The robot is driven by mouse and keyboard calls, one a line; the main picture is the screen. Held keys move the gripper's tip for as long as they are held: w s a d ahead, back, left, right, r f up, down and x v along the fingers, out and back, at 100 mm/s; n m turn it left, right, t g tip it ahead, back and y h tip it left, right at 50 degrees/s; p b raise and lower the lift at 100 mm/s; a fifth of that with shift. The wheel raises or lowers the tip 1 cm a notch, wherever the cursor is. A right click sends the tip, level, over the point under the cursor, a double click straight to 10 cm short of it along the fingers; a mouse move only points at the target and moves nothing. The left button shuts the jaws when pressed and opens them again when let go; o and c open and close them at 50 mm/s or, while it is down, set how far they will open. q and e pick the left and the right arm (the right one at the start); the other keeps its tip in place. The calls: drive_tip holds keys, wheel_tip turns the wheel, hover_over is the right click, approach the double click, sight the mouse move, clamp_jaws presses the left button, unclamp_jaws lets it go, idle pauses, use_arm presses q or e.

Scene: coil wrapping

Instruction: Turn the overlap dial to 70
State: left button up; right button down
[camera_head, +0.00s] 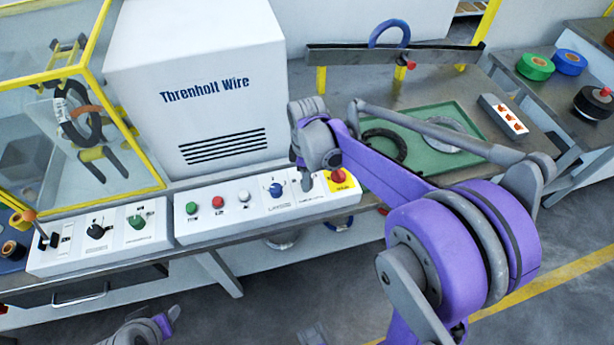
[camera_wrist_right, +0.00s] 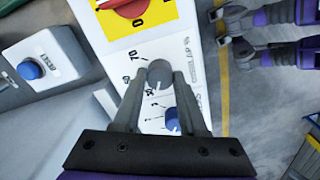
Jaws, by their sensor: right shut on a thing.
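The overlap dial (camera_wrist_right: 159,75) is a grey round knob on the white control panel (camera_wrist_right: 185,45), with the numbers 30, 50 and 70 printed beside it. My right gripper (camera_wrist_right: 158,80) is shut on this dial, one finger on each side. The dial's pointer mark is not clear, so I cannot tell its exact setting. In the head view my right gripper (camera_head: 306,180) reaches down to the panel between the blue knob and the red switch and hides most of the dial. My left gripper (camera_head: 145,330) is partly in view at the bottom left, away from the panel; its jaws are unclear.
A blue knob (camera_head: 275,190) is close to the dial on one side and a red switch on yellow (camera_head: 339,178) on the other. Several buttons line the panel. The white Threnholt Wire cabinet (camera_head: 205,90) stands behind; a green tray (camera_head: 455,120) lies to the right.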

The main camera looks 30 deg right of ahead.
drive_tip(key=shift+m, duration=0.3)
drive_tip(key=m, duration=0.5)
drive_tip(key=shift+b, duration=0.35)
drive_tip(key=m, duration=0.6)
drive_tip(key=shift+m, duration=0.3)
drive_tip(key=m, duration=0.6)
drive_tip(key=shift+b, duration=0.4)
drive_tip(key=m, duration=0.5)
drive_tip(key=shift+m, duration=0.5)
drive_tip(key=shift+c, duration=2.3)
unclamp_jaws()
